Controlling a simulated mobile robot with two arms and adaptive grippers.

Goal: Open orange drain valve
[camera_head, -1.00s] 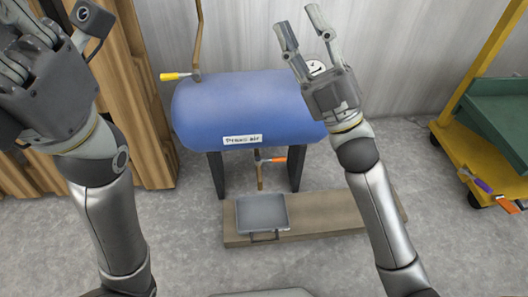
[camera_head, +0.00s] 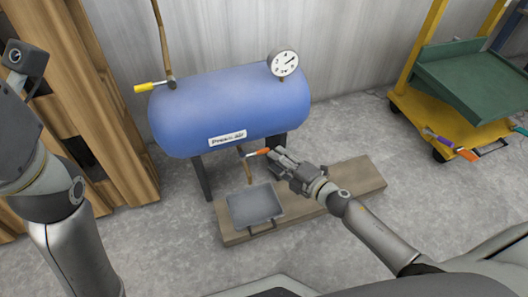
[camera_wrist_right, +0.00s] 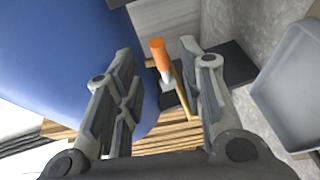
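The orange drain valve handle (camera_head: 257,152) sits on a pipe under the blue tank (camera_head: 225,108), above the grey tray. In the right wrist view the orange handle (camera_wrist_right: 158,50) stands between the fingers of my right gripper (camera_wrist_right: 157,60), with a clear gap on both sides. In the head view my right gripper (camera_head: 277,158) is just to the right of the handle, pointing left towards it. It is open and holds nothing; contact with the handle is not visible. Only the base of my left gripper (camera_head: 14,125) shows at the left edge; its fingers are out of view.
A grey tray (camera_head: 254,206) rests on a wooden board (camera_head: 350,185) below the valve. A yellow cart (camera_head: 412,105) stands at right. Wooden planks (camera_head: 110,120) stand at left.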

